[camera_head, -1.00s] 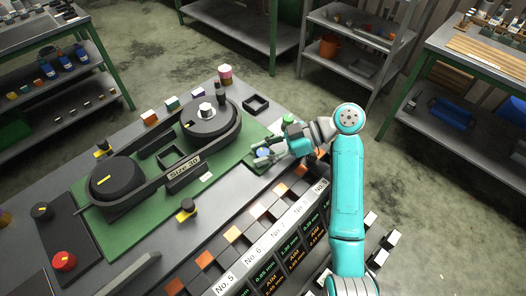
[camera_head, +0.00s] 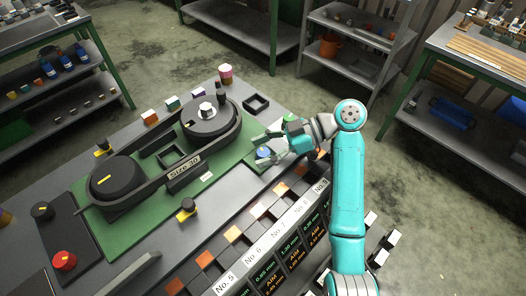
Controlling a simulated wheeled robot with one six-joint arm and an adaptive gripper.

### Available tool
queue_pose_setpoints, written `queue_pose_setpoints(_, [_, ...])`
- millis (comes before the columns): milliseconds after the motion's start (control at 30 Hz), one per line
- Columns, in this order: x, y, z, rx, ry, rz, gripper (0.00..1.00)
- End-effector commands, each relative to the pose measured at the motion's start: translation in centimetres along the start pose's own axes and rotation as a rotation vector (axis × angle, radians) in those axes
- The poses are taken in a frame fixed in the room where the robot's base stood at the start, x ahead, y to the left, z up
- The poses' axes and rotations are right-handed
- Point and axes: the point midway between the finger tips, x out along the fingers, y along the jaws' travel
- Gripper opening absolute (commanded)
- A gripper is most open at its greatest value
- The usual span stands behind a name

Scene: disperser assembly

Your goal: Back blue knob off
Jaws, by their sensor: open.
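I cannot tell whether either finger touches the knob. The near finger partly hides the knob's right side.
A black round unit with a silver nut (camera_head: 206,111) stands left of the gripper. A small black square tray (camera_head: 256,104) lies behind it. A row of numbered slots (camera_head: 262,249) with orange blocks runs along the bench's front. A yellow-black knob (camera_head: 187,208) stands nearer.

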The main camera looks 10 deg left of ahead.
Motion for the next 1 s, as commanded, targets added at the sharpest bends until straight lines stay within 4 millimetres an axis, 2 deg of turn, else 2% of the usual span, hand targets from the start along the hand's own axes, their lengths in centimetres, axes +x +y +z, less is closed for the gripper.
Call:
queue_pose_setpoints(300, [-2.2, 0.0, -5.2, -0.005, -0.001, 0.002, 0.61])
queue_pose_setpoints(500, [-3.1, 0.0, -7.5, -0.002, -0.001, 0.0, 0.61])
queue_pose_setpoints(667, [-3.4, 0.0, -8.1, 0.0, -0.001, 0.0, 0.61])
queue_pose_setpoints(1000, [-2.9, -0.1, -8.1, 0.008, -0.005, 0.004, 0.61])
